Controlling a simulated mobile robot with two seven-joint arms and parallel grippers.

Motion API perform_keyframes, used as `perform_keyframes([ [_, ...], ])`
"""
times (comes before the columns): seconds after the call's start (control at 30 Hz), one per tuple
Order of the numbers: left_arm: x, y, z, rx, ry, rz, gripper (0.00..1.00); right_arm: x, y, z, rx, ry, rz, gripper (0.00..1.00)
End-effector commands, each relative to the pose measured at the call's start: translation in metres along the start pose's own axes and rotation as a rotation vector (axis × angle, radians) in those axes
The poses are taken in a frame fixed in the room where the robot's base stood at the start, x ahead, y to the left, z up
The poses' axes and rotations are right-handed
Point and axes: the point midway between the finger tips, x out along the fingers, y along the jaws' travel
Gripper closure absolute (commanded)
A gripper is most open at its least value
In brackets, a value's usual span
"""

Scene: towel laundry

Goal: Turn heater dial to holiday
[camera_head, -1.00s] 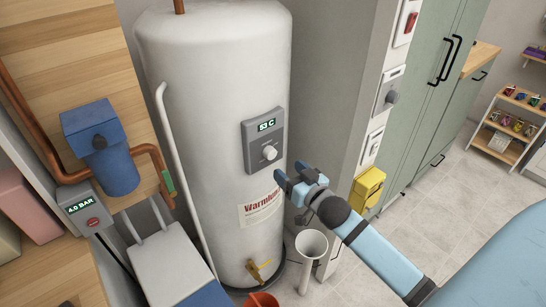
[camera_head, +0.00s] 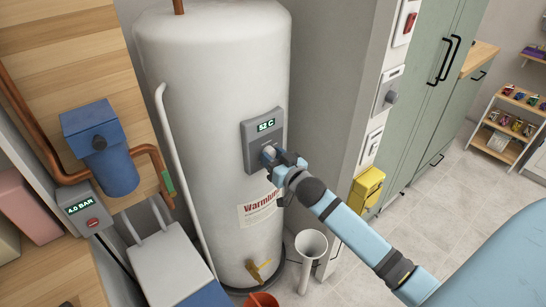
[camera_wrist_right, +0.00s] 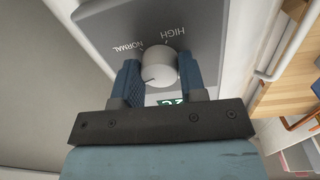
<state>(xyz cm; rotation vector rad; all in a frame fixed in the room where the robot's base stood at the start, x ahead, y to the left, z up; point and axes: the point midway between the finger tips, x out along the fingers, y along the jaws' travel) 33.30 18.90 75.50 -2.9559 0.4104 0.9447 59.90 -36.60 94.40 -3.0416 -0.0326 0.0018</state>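The heater dial (camera_wrist_right: 160,66) is a round white knob on a grey control panel (camera_head: 250,150) on the white water tank (camera_head: 205,80). The panel's display (camera_head: 266,125) reads 52 C. In the right wrist view, the labels NORMAL and HIGH appear upside down beyond the knob, and a dark mark on the knob points down-left. No holiday label is legible. My right gripper (camera_wrist_right: 160,72) has one blue finger on each side of the knob, and both appear to touch it. In the head view, the gripper partly covers the knob. My left gripper is out of view.
Wall switches (camera_head: 388,92) and a yellow box (camera_head: 367,188) are right of the tank. A white pipe (camera_head: 311,245) stands below my right arm.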

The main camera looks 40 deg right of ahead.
Motion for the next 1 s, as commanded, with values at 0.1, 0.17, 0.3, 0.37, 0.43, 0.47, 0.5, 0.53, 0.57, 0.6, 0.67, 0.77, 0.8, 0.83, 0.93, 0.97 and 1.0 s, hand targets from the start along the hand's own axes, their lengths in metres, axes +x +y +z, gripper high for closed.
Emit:
perform_keyframes([
  [0.1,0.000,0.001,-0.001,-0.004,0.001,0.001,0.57,0.000,0.000,0.000,0.000,0.000,0.000,0.85],
  [0.17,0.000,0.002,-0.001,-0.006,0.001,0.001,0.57,0.000,0.000,0.000,-0.002,0.000,0.000,0.85],
  [0.3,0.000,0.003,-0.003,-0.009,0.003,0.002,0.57,0.000,0.000,0.000,-0.020,0.001,0.000,0.85],
  [0.37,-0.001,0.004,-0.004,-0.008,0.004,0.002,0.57,0.000,0.000,0.000,-0.038,0.001,0.000,0.85],
  [0.43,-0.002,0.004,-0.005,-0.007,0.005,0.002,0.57,0.000,0.000,0.000,-0.066,0.002,0.000,0.85],
  [0.47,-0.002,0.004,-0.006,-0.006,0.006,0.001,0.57,0.000,0.000,0.000,-0.082,0.003,0.000,0.85],
  [0.5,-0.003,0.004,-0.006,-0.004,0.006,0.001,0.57,0.000,0.000,-0.001,-0.104,0.005,0.000,0.85],
  [0.53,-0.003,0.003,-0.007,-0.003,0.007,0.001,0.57,0.000,0.000,-0.001,-0.125,0.006,0.000,0.85],
  [0.57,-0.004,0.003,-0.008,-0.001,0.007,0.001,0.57,0.000,0.000,-0.001,-0.145,0.007,0.000,0.85],
  [0.6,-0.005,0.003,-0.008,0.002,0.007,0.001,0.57,0.000,0.000,-0.001,-0.174,0.009,-0.001,0.85],
  [0.67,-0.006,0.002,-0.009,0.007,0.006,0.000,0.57,0.000,0.000,-0.001,-0.224,0.011,-0.001,0.85],
  [0.77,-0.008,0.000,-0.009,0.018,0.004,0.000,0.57,0.000,0.000,-0.001,-0.315,0.017,-0.001,0.85],
  [0.8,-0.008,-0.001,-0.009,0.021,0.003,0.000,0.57,0.000,0.001,-0.001,-0.354,0.019,-0.002,0.85],
  [0.83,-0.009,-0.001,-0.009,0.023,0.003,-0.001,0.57,0.000,0.001,-0.001,-0.383,0.020,-0.002,0.85],
  [0.93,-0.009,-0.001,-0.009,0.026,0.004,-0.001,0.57,0.000,0.001,0.000,-0.478,0.026,-0.002,0.85],
  [0.97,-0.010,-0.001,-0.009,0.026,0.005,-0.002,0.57,0.000,0.001,-0.001,-0.507,0.028,-0.003,0.85],
  [1.0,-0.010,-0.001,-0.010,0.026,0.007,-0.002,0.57,0.000,0.001,0.000,-0.545,0.030,-0.003,0.85],
])
